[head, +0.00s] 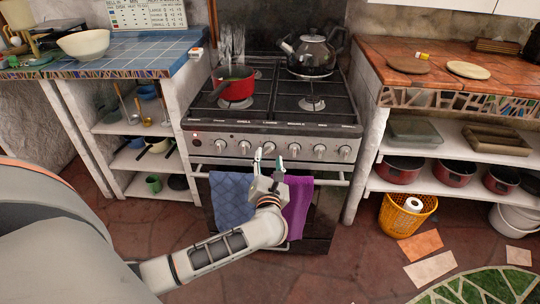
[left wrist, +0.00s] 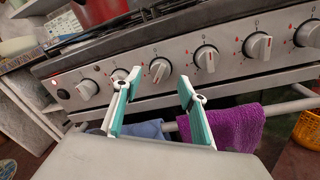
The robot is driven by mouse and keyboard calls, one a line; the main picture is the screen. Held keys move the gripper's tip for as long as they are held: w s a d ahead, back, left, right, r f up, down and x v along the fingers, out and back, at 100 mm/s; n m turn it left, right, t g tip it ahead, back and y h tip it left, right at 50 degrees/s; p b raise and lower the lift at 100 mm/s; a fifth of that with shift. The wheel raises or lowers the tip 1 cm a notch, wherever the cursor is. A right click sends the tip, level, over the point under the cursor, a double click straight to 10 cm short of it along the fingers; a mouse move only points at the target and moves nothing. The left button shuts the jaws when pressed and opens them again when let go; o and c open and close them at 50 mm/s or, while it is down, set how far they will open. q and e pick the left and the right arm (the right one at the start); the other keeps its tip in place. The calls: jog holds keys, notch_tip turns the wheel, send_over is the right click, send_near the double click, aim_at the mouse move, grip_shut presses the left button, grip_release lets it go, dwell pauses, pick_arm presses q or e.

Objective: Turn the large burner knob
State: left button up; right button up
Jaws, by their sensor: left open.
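The stove's front panel (head: 232,136) carries a row of several similar silver knobs; I cannot tell from labels which is the large burner knob. My left gripper (head: 269,160) is open and empty, just in front of the panel below the middle knobs. In the left wrist view its two teal-lined fingers (left wrist: 159,80) point at the panel, with one knob (left wrist: 160,71) showing between the fingertips. The fingers appear apart from it. Another knob (left wrist: 206,59) is right of the fingers and one (left wrist: 119,76) is behind the left finger. My right gripper is not in view.
A blue towel (head: 231,198) and a purple towel (head: 298,205) hang on the oven handle (head: 330,182) under the gripper. A red pot (head: 236,88) and a kettle (head: 311,52) stand on the stove top. Counters with shelves flank the stove.

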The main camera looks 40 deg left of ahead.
aim_at(269, 149)
pick_arm(q)
jog(key=shift+x, duration=1.05)
jog(key=shift+w+a, duration=0.25)
jog(key=shift+w, duration=0.05)
jog(key=shift+c, duration=0.7)
jog(key=c, duration=1)
